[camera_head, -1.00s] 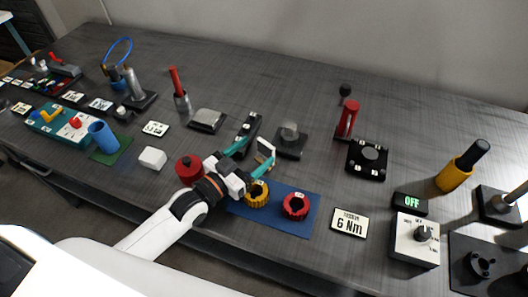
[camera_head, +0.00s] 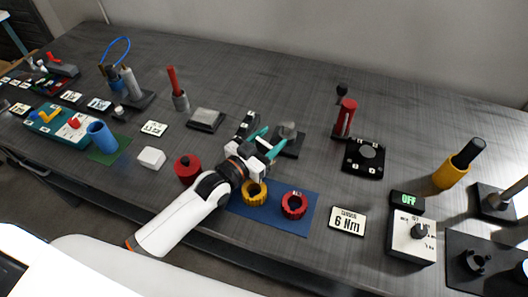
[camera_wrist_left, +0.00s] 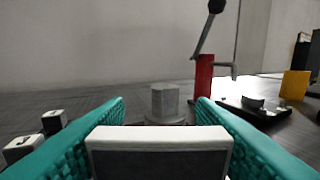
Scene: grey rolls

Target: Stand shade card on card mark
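I cannot pick out a shade card or a card mark with certainty. My left gripper (camera_head: 258,142) is over the middle of the bench, behind the blue mat, its two teal fingers spread apart. My right gripper is not in view.
The blue mat (camera_head: 275,220) holds a yellow ring (camera_head: 254,193) and a red ring (camera_head: 294,205). A red knob (camera_head: 187,167) is left of my wrist. A red stand (camera_head: 345,118) and a black plate (camera_head: 364,157) are to the right.

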